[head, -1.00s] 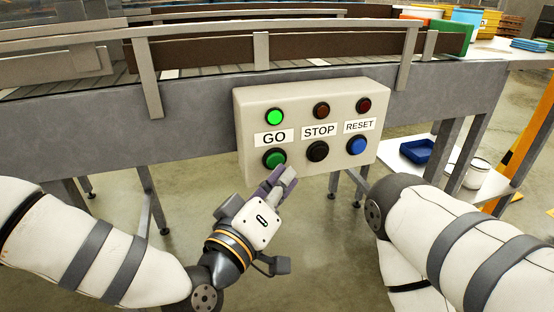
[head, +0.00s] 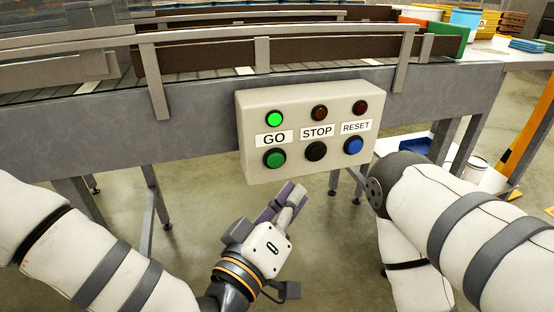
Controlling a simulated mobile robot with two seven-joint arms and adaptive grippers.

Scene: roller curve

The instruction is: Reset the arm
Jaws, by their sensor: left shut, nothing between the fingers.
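My left gripper (head: 292,193) is shut and empty in the lower middle of the head view. It points up and to the right, below the control box (head: 220,125) and apart from it. The beige box carries a green GO button (head: 274,158), a black STOP button (head: 316,151) and a blue RESET button (head: 353,146). The green lamp (head: 275,119) above GO is lit. The lamps above STOP (head: 319,112) and RESET (head: 360,107) are dark. My right arm comes in from the right, and its gripper is out of the picture.
The roller conveyor (head: 90,125) with its guard rails runs behind the box. At the right, a table bears colored bins, including a green one (head: 447,42). A white bucket (head: 474,169) stands on a low shelf. Bare floor lies under the conveyor.

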